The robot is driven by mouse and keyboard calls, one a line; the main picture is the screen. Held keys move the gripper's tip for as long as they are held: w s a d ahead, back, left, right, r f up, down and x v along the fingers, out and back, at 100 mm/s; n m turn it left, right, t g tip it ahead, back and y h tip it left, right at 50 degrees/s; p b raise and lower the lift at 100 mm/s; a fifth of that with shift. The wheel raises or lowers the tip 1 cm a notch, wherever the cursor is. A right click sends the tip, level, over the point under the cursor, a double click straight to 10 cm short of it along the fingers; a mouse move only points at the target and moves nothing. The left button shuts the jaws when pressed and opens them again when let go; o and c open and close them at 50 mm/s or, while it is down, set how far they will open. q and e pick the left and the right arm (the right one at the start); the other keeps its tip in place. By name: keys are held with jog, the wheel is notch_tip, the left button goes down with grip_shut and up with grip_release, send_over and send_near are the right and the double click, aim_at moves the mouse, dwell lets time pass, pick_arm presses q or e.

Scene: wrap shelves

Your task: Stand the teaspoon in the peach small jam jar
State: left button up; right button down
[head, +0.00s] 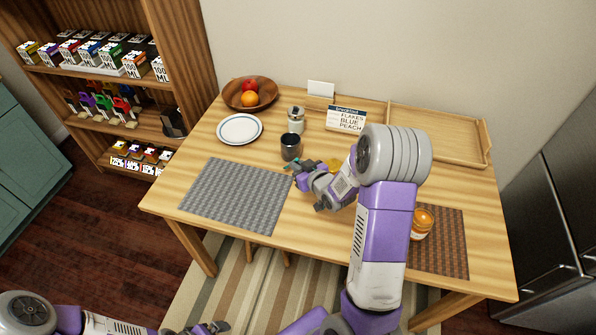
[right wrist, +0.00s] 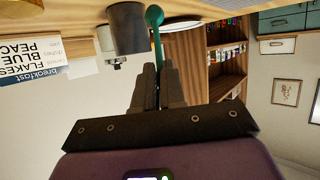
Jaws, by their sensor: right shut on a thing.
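The teal teaspoon (right wrist: 155,32) is held between the fingers of my right gripper (right wrist: 158,85) and sticks out past the fingertips. In the head view, my right gripper (head: 298,177) is over the middle of the table, just in front of a dark cup (head: 291,147), and a bit of the teaspoon (head: 289,165) shows at its tips.
A grey mat (head: 235,195), white plate (head: 240,129), fruit bowl (head: 235,98), small lidded jar (head: 296,120), menu sign (head: 346,119) and wooden tray (head: 440,138) are on the table. A yellow thing (head: 333,163) is mostly hidden behind my right arm. The brown mat (head: 452,255) has bare room.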

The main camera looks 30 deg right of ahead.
jog(key=shift+f, duration=0.9)
jog(key=shift+r, duration=0.1)
jog(key=shift+f+b, duration=0.25)
jog(key=shift+b, duration=0.1)
jog(key=c, duration=1.2)
grip_release()
jog(key=shift+r, duration=0.1)
